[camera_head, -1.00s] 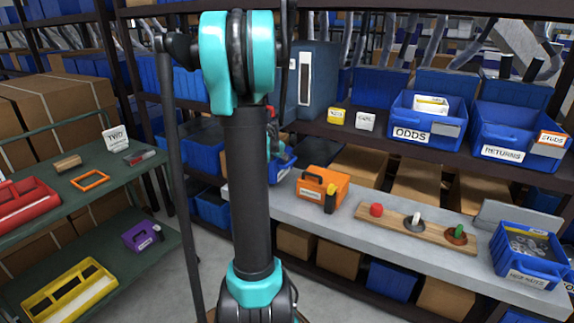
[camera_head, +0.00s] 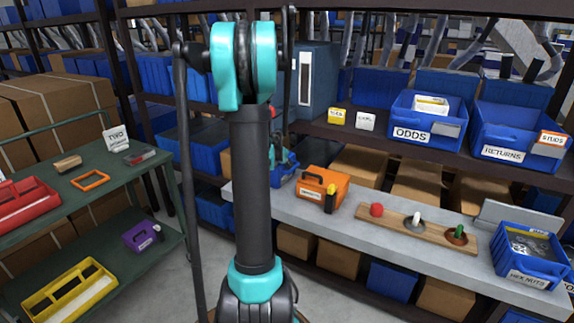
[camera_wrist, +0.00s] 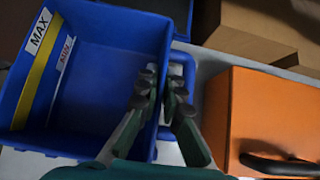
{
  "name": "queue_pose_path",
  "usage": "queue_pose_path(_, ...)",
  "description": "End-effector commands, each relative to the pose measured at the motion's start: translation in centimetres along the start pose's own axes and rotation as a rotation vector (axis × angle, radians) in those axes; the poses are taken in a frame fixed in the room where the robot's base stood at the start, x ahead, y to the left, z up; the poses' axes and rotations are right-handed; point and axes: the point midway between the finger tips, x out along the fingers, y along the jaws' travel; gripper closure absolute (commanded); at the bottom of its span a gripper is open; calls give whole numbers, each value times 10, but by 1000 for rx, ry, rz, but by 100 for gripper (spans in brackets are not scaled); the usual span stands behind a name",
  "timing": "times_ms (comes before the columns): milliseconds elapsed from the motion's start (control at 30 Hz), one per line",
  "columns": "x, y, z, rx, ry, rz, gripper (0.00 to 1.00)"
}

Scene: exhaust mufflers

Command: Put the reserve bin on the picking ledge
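The blue bin (camera_wrist: 100,70), taken as the reserve bin, has a yellow stripe and MAX and MIN labels inside. In the wrist view it fills the left half. My gripper (camera_wrist: 163,82) has its fingers on either side of the bin's right-hand blue wall or handle, close together. In the head view the bin (camera_head: 287,165) shows beside my arm, which hides much of it. It is at the left end of the grey picking ledge (camera_head: 350,228). I cannot tell whether its base touches the ledge.
An orange box (camera_head: 323,187) stands on the ledge just right of the bin; it also shows in the wrist view (camera_wrist: 265,115). Further right are a wooden board (camera_head: 415,228) with knobs and a blue hex nuts bin (camera_head: 530,255). A green cart (camera_head: 85,215) stands left.

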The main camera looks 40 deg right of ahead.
Motion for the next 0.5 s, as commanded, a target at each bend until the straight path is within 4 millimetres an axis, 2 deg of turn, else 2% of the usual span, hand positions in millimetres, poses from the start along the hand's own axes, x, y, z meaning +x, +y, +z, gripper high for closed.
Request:
queue_pose_path(33, 0, 0, 0, 0, 0, 0, 84)
queue_pose_path(100, 0, 0, 0, 0, 0, 0, 75)
queue_pose_path(133, 0, 0, 0, 0, 0, 0, 74)
queue_pose_path(500, -4, 0, 2, 0, 0, 0, 74)
